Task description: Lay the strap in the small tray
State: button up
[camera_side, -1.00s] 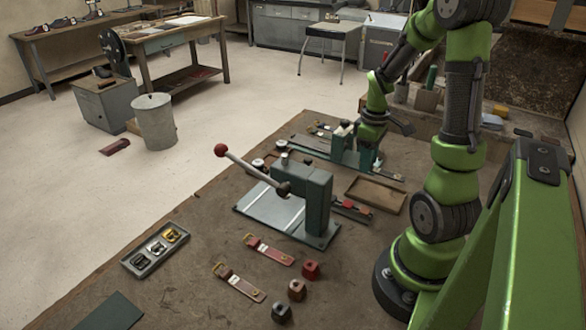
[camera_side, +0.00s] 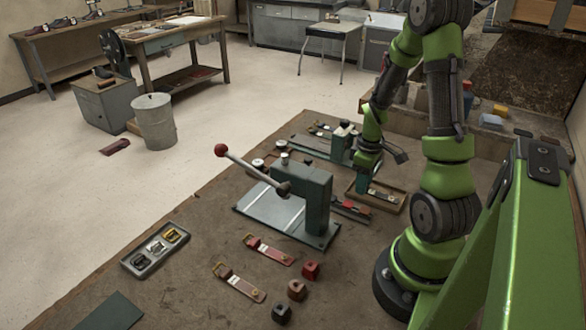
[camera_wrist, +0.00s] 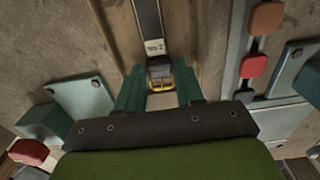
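The strap (camera_side: 387,194) is dark, with a pale printed label. It lies lengthwise within the outline of the small brown tray (camera_side: 394,209) in the side view; whether it rests on the floor of the tray or hangs just above is unclear. In the wrist view the strap (camera_wrist: 147,18) runs away from me, its gold buckle end (camera_wrist: 159,72) between my fingers. My gripper (camera_side: 362,187) points down at the near left end of the tray. In the wrist view my gripper (camera_wrist: 160,82) has its fingers close against both sides of the buckle end.
A dark green press (camera_side: 315,200) with a red-knobbed lever stands left of the tray. A green fixture (camera_side: 340,148) stands behind. A strip with red blocks (camera_side: 350,207) lies between press and tray. Two other straps (camera_side: 268,249), small blocks (camera_side: 311,270) and a buckle tray (camera_side: 155,249) are in front.

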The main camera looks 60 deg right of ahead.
jog(key=o, duration=0.3)
jog(key=shift+r, duration=0.1)
notch_tip(320, 180, up, 12)
jog(key=w+a+r+m+t, duration=0.1)
jog(key=a+r+t, duration=0.1)
jog(key=a, duration=0.4)
jog(key=w+a+r+m+t, duration=0.1)
jog(key=w+a+r, duration=0.1)
jog(key=a+r, duration=0.2)
jog(key=w+a+r+t, duration=0.2)
jog(key=a+r, duration=0.1)
jog(key=a, duration=0.7)
jog(key=shift+a+r+m+t, duration=0.2)
jog(key=shift+r+m+t, duration=0.1)
jog(key=shift+r+m, duration=0.1)
jog(key=a, duration=0.2)
jog(key=s+a+r+t+y, duration=0.1)
jog(key=a, duration=0.1)
jog(key=s+a+m+y, duration=0.1)
jog(key=a, duration=0.1)
jog(key=shift+a+r+t, duration=0.1)
jog(key=shift+r+t, duration=0.2)
jog(key=shift+r, duration=0.1)
